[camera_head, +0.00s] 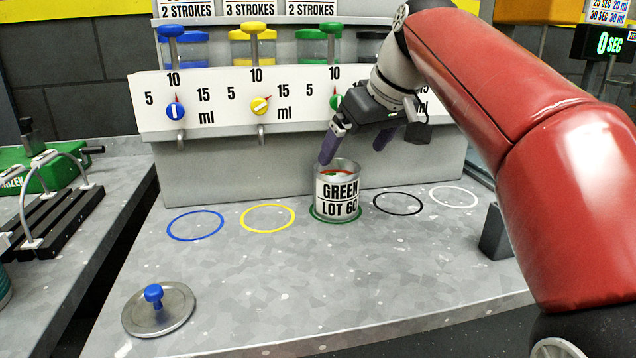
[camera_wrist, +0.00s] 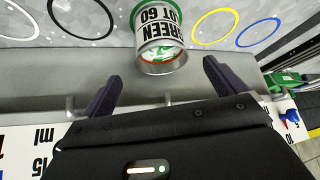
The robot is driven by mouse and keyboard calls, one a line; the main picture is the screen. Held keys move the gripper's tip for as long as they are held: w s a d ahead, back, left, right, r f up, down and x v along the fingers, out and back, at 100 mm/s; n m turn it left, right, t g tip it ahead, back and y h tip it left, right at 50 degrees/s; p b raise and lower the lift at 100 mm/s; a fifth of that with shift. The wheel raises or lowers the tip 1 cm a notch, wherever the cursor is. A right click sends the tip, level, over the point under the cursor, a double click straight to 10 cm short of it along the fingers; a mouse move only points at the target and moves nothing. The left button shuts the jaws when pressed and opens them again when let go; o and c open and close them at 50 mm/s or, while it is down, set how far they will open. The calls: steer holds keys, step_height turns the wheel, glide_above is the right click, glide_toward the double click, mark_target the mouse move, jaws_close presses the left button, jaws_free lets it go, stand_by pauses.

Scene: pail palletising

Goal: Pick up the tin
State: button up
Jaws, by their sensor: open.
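The tin (camera_head: 338,196) is a metal can with a white label reading GREEN LOT 60. It stands upright and open-topped inside the green ring (camera_head: 335,219) on the grey counter. Red and green show inside its mouth. My gripper (camera_head: 355,146) is open and empty, above the tin and behind its rim. In the wrist view the tin (camera_wrist: 160,40) lies beyond the two purple fingers (camera_wrist: 160,86), roughly centred between them, and neither finger touches it.
Blue (camera_head: 195,226), yellow (camera_head: 267,218), black (camera_head: 398,203) and white (camera_head: 453,197) rings mark the counter. A dispenser panel (camera_head: 220,105) with dials stands behind. A lid with a blue knob (camera_head: 157,308) lies front left. A dark block (camera_head: 496,234) stands at right. The front middle is clear.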

mark_target(336, 166)
steer(key=x, duration=0.5)
steer(key=b+x, duration=0.1)
steer(key=x, duration=0.2)
steer(key=shift+w+a+r, duration=0.25)
steer(key=shift+w+a, duration=0.05)
steer(key=shift+w, duration=0.05)
steer(key=c, duration=1.8)
steer(key=shift+c, duration=1)
steer(key=shift+r, duration=0.25)
